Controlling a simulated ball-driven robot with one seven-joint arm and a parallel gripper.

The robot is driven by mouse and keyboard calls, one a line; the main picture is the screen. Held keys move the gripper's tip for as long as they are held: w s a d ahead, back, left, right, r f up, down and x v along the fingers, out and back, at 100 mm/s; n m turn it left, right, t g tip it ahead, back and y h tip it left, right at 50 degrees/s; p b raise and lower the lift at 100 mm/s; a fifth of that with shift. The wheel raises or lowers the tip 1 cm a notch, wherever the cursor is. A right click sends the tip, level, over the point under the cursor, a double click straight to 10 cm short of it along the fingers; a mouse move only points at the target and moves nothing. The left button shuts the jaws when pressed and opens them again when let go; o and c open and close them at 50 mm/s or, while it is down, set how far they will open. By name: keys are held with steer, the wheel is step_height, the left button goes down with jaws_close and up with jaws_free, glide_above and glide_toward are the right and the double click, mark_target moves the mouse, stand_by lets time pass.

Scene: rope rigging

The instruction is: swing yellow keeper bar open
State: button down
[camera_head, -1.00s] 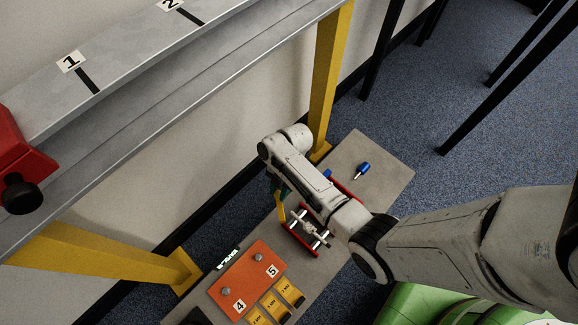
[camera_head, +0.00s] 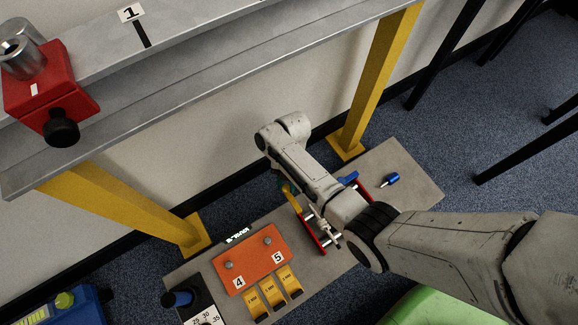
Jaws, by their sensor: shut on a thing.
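The yellow keeper bar (camera_head: 292,200) shows as a short yellow piece at the left end of a red-framed fixture (camera_head: 312,232) on the grey base plate (camera_head: 333,268). It slants up to the left from the fixture. My gripper (camera_head: 286,187) is at the bar's upper end, shut on it. My arm comes in from the right and covers much of the fixture and most of the gripper, so the fingertips are largely hidden.
A yellow post (camera_head: 372,85) and a grey beam (camera_head: 200,85) stand behind and above. An orange block (camera_head: 250,262) marked 4 and 5 is to the left. A blue-handled piece (camera_head: 391,180) lies on the plate at right. A red clamp (camera_head: 50,95) sits on the beam.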

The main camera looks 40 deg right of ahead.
steer(key=shift+a, duration=0.1)
stand_by(0.3)
steer(key=c, duration=0.9)
jaws_free()
steer(key=shift+o, duration=0.2)
steer(key=p+v, duration=0.4)
steer(key=v, duration=0.6)
steer(key=shift+w+r, duration=0.15)
steer(key=shift+r, duration=0.25)
